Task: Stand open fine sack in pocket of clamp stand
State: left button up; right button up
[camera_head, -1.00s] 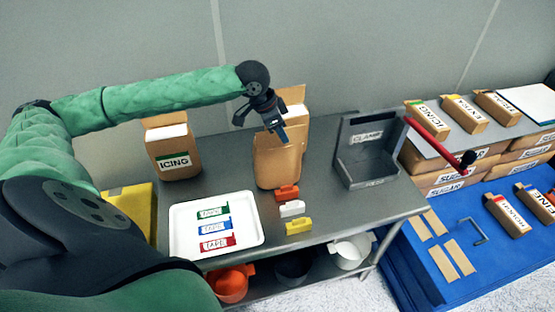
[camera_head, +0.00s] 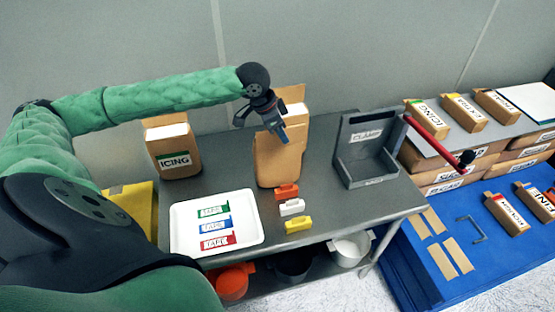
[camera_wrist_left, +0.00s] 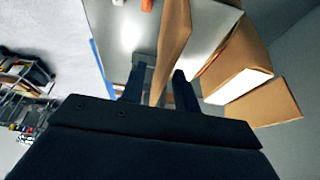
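The sack (camera_head: 278,165), plain brown on the side I see, stands upright on the grey table behind the tape clips. My left gripper (camera_head: 282,138) points down at its upper edge. In the left wrist view a brown sack wall (camera_wrist_left: 174,45) runs between the two spread fingers (camera_wrist_left: 160,88). The fingers look open, with a gap beside the wall; exact contact is unclear. The grey stand labelled CLAMP (camera_head: 368,150) is to the right of the sack, its pocket empty. My right gripper is not in view.
An ICING sack (camera_head: 178,155) stands left of the gripper, and another brown sack (camera_head: 293,108) is close behind. A white tray (camera_head: 250,238) with tape clips lies in front; loose orange, white and yellow clips lie nearby. A red bar (camera_head: 430,138) with a black end is beside the stand.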

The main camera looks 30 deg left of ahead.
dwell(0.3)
pick_arm(q)
grip_shut()
dwell(1.3)
